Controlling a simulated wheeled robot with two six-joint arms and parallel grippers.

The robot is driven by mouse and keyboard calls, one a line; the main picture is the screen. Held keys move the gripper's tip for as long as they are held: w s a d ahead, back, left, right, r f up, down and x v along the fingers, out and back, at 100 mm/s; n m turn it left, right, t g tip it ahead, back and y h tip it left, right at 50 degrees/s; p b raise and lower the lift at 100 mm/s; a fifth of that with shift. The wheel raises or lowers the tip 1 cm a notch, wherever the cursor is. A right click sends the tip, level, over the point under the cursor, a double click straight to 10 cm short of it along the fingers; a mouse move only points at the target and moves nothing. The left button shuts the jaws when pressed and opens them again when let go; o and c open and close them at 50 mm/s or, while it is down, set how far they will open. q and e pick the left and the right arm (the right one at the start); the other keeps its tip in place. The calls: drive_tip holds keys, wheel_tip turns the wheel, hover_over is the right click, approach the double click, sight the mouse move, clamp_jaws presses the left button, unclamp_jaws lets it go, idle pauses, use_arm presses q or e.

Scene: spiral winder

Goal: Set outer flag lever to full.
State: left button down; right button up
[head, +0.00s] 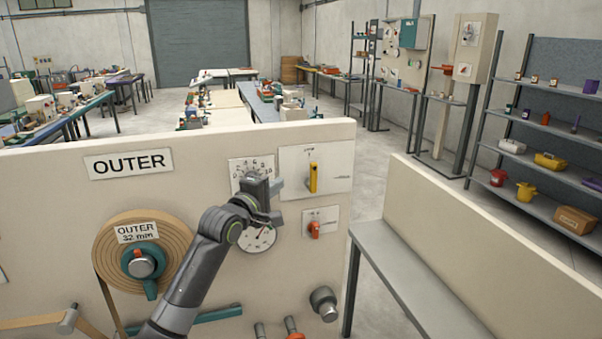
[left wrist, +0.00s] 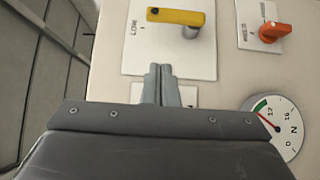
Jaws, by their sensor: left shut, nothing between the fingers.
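A yellow lever (head: 313,178) stands upright on a white plate (head: 335,163) at the upper right of the cream OUTER panel (head: 60,190). My left gripper (head: 279,183) is shut and empty, just left of the lever in the head view. Its closed fingertips (left wrist: 160,72) sit below the lever in the wrist view, apart from it. My right gripper is not in view.
An orange knob (head: 314,229) on a small plate is below the lever. A round gauge (head: 257,238) and another dial (head: 245,165) sit beside my arm. A tape roll (head: 115,255) with a teal hub is at left. A grey bench (head: 385,265) stands right of the panel.

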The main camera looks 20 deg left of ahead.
sight(313, 178)
use_arm(q)
drive_tip(key=w+d+p, duration=0.1)
drive_tip(key=w, duration=0.1)
drive_tip(key=w+d+p, duration=0.1)
drive_tip(key=w+d, duration=0.1)
drive_tip(key=w+d+p, duration=0.1)
drive_tip(key=w, duration=0.2)
drive_tip(key=shift+d, duration=0.15)
drive_tip(key=shift+w, duration=0.1)
